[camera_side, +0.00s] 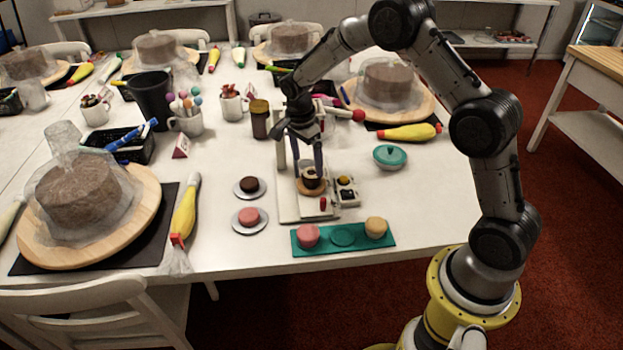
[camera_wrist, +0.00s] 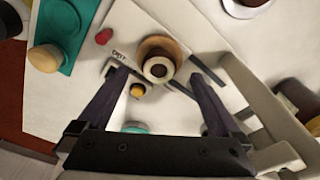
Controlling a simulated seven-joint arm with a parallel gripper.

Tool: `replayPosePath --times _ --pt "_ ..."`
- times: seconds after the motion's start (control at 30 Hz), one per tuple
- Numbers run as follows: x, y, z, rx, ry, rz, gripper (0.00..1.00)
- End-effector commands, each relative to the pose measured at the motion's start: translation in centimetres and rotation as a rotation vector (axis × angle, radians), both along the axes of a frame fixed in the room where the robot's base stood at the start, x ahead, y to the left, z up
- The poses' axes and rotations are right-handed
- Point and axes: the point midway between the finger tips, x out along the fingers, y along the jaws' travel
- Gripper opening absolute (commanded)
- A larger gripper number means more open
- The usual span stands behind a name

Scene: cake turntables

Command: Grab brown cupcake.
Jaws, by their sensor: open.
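A dark brown cupcake (camera_side: 249,184) sits on a white saucer (camera_side: 237,189) left of the small white stand. In the wrist view a brown cupcake (camera_wrist: 250,3) is cut by the top edge on its saucer (camera_wrist: 232,10). My gripper (camera_side: 318,166) is open above the stand, right of that saucer. Between its fingers (camera_wrist: 158,75) in the wrist view is a wooden disc (camera_wrist: 176,48) bearing a pale ring with a dark centre (camera_wrist: 158,69). I cannot tell if the fingers touch it.
A pink cupcake (camera_side: 250,216) is on another saucer. A teal tray (camera_side: 325,248) holds pink and yellow cakes. The stand (camera_side: 290,205) has an upright post beside my gripper. A small box (camera_side: 346,197) and teal lidded bowl (camera_side: 390,156) are to its right.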

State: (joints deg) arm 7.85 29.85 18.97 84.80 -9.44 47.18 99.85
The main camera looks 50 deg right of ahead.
Motion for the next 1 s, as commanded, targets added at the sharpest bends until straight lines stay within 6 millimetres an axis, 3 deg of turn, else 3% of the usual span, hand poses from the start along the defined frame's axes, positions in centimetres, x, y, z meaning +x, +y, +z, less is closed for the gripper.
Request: replayPosePath --times 0.4,0.7,1.0 --pt "-0.4 -1.2 -4.7 0.000 0.002 0.000 1.00" --pt "-0.3 -1.2 -5.2 0.000 0.000 0.000 1.00" --pt "-0.3 -1.2 -5.1 0.000 -0.001 0.000 0.48"
